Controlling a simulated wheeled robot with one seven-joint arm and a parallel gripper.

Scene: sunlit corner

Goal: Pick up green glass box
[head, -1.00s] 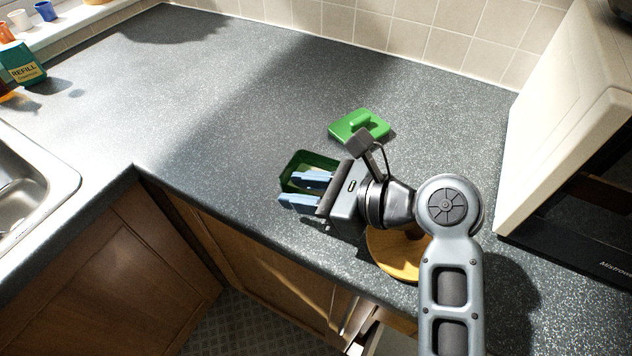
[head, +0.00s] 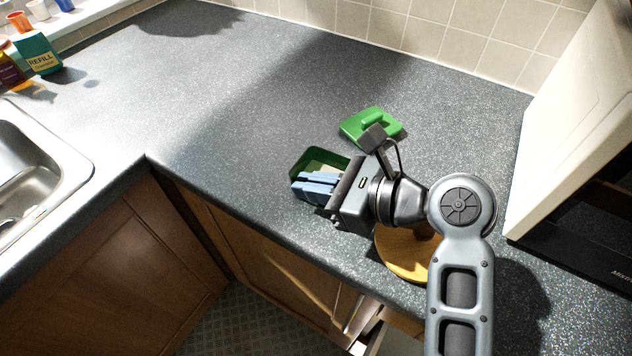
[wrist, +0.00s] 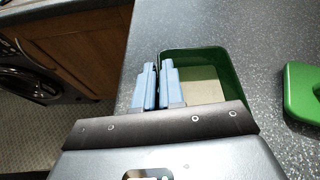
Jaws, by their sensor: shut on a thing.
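The green glass box (head: 306,160) is an open, dark green container with a pale inside, standing on the counter near its front edge. It also shows in the wrist view (wrist: 226,66), just ahead of my wrist. My gripper (head: 306,184) is shut on the box's near-left wall, with the blue fingers close together. In the wrist view one finger of my gripper (wrist: 156,78) is outside the box and the other is at its inner side. The fingers and gripper body hide part of the box.
A bright green lid (head: 370,126) with a handle lies behind the box. A round wooden board (head: 404,262) lies under my arm. A microwave (head: 580,150) stands right, a sink (head: 40,165) left.

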